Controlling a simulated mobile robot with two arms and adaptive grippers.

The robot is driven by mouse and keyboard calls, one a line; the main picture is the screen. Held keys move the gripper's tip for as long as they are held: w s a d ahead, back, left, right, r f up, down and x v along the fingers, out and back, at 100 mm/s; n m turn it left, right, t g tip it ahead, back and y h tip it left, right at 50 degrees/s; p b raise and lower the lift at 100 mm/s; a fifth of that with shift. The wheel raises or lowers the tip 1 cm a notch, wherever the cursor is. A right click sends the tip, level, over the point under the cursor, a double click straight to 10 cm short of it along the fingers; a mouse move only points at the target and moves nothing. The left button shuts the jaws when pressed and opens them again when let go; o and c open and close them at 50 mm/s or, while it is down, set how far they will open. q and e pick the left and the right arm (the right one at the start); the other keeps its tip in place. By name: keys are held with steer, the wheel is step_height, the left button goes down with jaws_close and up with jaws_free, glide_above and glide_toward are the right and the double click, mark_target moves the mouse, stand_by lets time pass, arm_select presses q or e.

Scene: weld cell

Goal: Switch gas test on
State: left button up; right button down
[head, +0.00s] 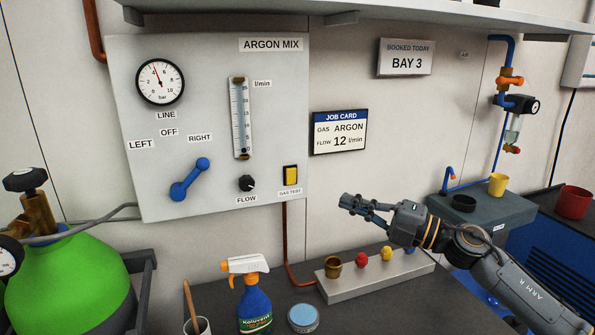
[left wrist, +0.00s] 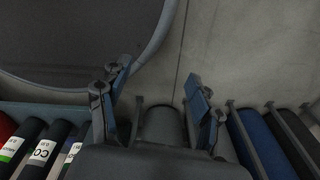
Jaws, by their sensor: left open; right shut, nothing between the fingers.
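The gas test switch (head: 290,175) is a yellow rocker in a black frame, low on the right side of the grey ARGON MIX panel (head: 215,210), above its GAS TEST label (head: 290,192). The picture does not clearly show its rocker position. My right gripper (head: 352,205) is shut and empty, right of the switch and a little lower, pointing left and apart from the panel. My left gripper (left wrist: 158,85) shows only in the left wrist view, open and empty, above dark cylinders and away from the panel.
The blue lever (head: 190,180) points toward RIGHT. The black flow knob (head: 247,183) is left of the switch; the flow tube (head: 241,120) stands above it. A spray bottle (head: 250,295), tin (head: 302,318) and grey block with coloured fittings (head: 345,287) stand below. A copper pipe (head: 288,245) runs down.

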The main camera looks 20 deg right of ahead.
steer(key=n, duration=0.1)
arm_select(q)
steer(key=shift+a+r+p, duration=0.15)
steer(key=shift+r+p, duration=2.65)
steer(key=shift+p, duration=0.05)
arm_select(e)
glide_toward(288, 172)
steer(key=x, duration=0.6)
steer(key=shift+g, duration=0.4)
steer(key=p, duration=0.1)
steer(key=r+p, duration=0.1)
steer(key=shift+w+p, duration=0.25)
steer(key=shift+p, duration=0.05)
arm_select(q)
steer(key=shift+r+b, duration=0.5)
steer(key=shift+r, duration=0.3)
arm_select(e)
steer(key=shift+s+f, duration=0.1)
steer(key=shift+f, duration=0.25)
arm_select(q)
steer(key=shift+s, duration=0.1)
